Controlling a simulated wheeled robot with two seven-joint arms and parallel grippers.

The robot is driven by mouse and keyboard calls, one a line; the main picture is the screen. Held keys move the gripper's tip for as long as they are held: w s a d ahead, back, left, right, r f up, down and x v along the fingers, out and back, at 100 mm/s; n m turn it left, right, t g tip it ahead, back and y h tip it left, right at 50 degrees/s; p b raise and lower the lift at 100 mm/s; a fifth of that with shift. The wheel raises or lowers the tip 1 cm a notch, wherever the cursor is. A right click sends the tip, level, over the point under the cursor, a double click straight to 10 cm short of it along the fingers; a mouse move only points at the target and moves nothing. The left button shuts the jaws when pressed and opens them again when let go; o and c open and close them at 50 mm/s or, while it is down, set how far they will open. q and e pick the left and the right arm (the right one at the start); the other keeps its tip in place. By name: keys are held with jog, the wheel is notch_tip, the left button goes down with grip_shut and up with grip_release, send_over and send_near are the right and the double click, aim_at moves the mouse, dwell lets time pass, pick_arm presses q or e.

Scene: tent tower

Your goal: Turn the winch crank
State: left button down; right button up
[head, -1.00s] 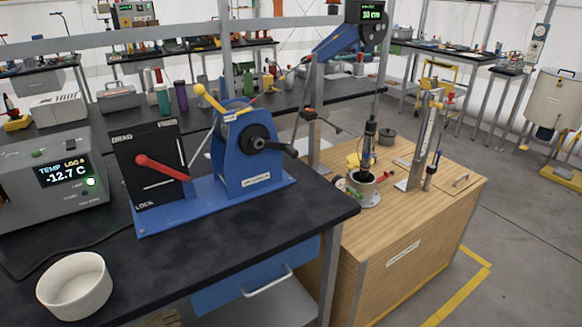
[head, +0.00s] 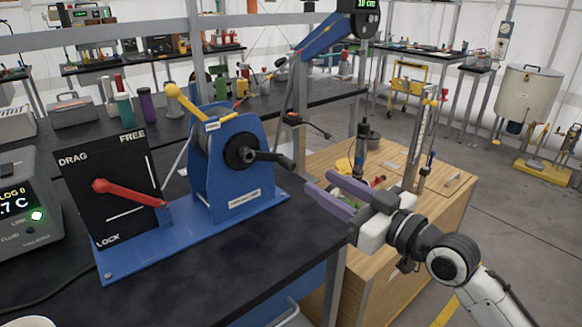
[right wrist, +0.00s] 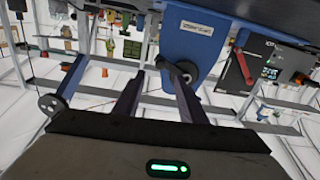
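The blue winch (head: 240,192) stands on the dark bench, with a black hub and a dark winch crank (head: 268,156) on its front face. The crank arm points right, toward my right gripper. My right gripper (head: 318,190) has its purple-grey fingers spread and empty, just right of and slightly below the crank's end, apart from it in the head view. In the right wrist view, where the scene appears upside down, the crank (right wrist: 180,68) shows beyond the fingertips (right wrist: 155,76), nearer the right finger. My left gripper is not in view.
A black panel (head: 118,200) with a red lever stands left of the winch on the same blue base. A grey temperature box (head: 30,215) is at far left. A wooden cabinet (head: 375,270) with tools stands behind and below my right arm.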

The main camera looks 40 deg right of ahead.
aim_at(293, 167)
jog(key=w, duration=0.3)
jog(key=w+p, duration=0.1)
jog(key=w, duration=0.2)
jog(key=w+a, duration=0.1)
jog(key=w, duration=0.2)
jog(key=shift+s, duration=0.1)
grip_shut()
